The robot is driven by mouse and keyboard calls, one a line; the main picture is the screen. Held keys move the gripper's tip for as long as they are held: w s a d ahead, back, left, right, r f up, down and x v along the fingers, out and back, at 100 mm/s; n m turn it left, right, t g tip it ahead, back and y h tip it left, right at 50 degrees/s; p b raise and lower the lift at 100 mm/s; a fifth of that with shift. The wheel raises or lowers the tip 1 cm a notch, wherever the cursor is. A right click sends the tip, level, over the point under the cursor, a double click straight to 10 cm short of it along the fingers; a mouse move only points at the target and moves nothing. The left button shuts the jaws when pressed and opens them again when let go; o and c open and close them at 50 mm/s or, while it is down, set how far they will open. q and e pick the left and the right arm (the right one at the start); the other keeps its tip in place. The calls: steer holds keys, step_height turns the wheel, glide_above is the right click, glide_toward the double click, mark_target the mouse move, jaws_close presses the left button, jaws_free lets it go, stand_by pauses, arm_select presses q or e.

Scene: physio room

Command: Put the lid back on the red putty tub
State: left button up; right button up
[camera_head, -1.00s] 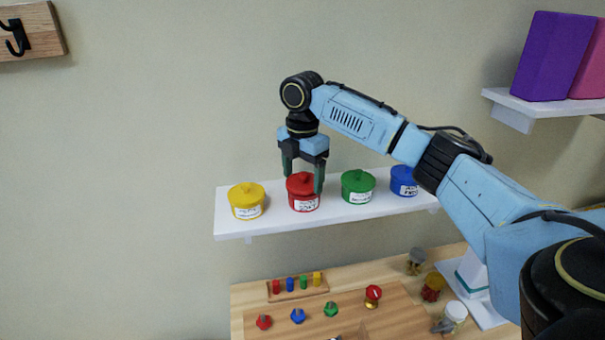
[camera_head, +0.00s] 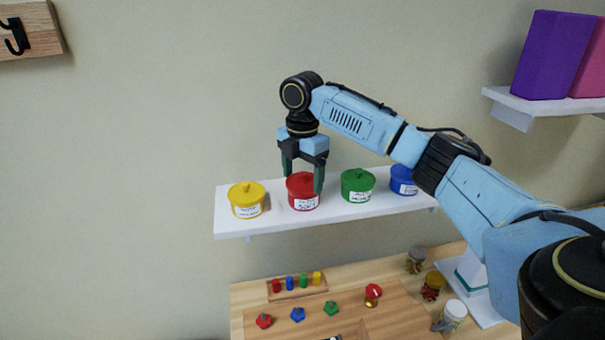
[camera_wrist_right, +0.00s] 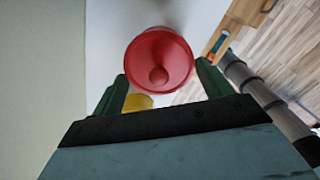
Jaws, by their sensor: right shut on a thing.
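The red putty tub (camera_head: 304,203) stands upright on the white wall shelf, with a white label on its front. Its red lid (camera_head: 299,183) is at the top of the tub, and I see no clear gap between them. In the right wrist view the round lid (camera_wrist_right: 178,52) with its knob faces the camera, between the two dark green fingers. My right gripper (camera_head: 305,181) points down over the tub and is shut on the lid, one finger on each side. Whether the lid is fully seated is hard to tell. My left gripper is not in view.
On the shelf (camera_head: 228,222), a yellow tub (camera_head: 246,201) stands left of the red one. A green tub (camera_head: 357,187) and a blue tub (camera_head: 403,181) stand to the right, the blue one close to my forearm. A wooden table (camera_head: 385,318) with small pegs lies below.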

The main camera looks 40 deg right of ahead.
steer(key=o, duration=0.9)
steer(key=shift+o, duration=0.2)
steer(key=shift+r, duration=3.5)
jaws_close()
